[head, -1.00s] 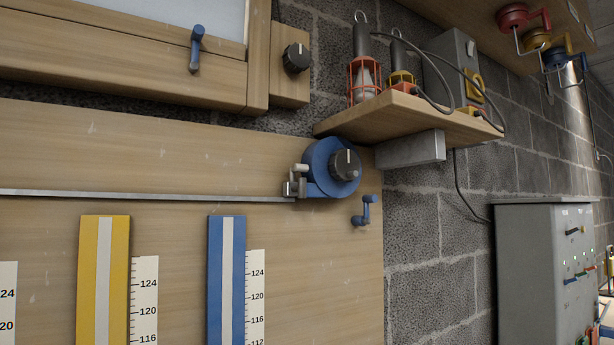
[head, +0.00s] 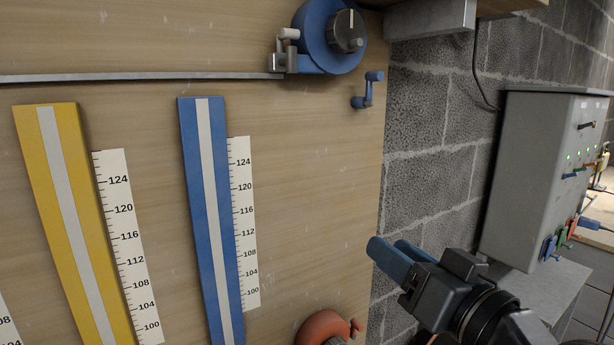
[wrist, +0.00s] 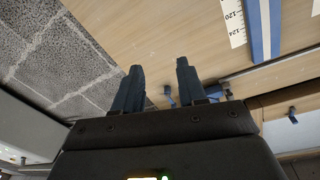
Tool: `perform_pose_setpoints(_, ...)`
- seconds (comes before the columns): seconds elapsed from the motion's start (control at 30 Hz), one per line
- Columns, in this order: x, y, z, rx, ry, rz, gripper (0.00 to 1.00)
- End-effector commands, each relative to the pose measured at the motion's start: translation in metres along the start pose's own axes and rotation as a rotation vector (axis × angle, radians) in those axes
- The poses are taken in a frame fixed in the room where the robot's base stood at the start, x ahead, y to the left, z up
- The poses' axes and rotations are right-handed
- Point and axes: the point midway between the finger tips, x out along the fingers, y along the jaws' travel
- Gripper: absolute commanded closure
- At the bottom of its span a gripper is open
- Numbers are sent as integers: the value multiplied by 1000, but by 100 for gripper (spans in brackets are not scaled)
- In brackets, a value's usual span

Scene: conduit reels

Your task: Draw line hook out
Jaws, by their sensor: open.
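A round blue reel (head: 327,38) with a dark knob is mounted high on the wooden board. At its lower left is a small grey metal hook piece (head: 283,62) with a pale peg on top, at the right end of a thin grey strip. My gripper (head: 388,248) is at the lower right in the head view, well below and right of the reel. Its blue fingers point up and left, apart and empty. In the wrist view my gripper (wrist: 159,65) shows two separated fingers with nothing between them. The hook cannot be made out clearly there.
A blue crank (head: 368,90) sticks out below right of the reel. Yellow (head: 63,200) and blue (head: 207,200) upright strips stand beside scales. A red round part (head: 322,328) is at the bottom. A grey cabinet (head: 535,170) stands at right. A shelf bracket (head: 430,18) is above.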

Motion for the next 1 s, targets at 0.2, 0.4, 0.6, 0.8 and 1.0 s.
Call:
perform_pose_setpoints(0.2, 38, -46, -94, -99, -15, -155, 59)
perform_pose_setpoints(0.4, 52, -91, -164, -216, -51, -270, 59)
perform_pose_setpoints(0.6, 52, -121, -205, -307, -84, -334, 59)
perform_pose_setpoints(0.8, 55, -133, -216, -338, -99, -354, 59)
perform_pose_setpoints(1.0, 80, -142, -213, -337, -101, -354, 59)
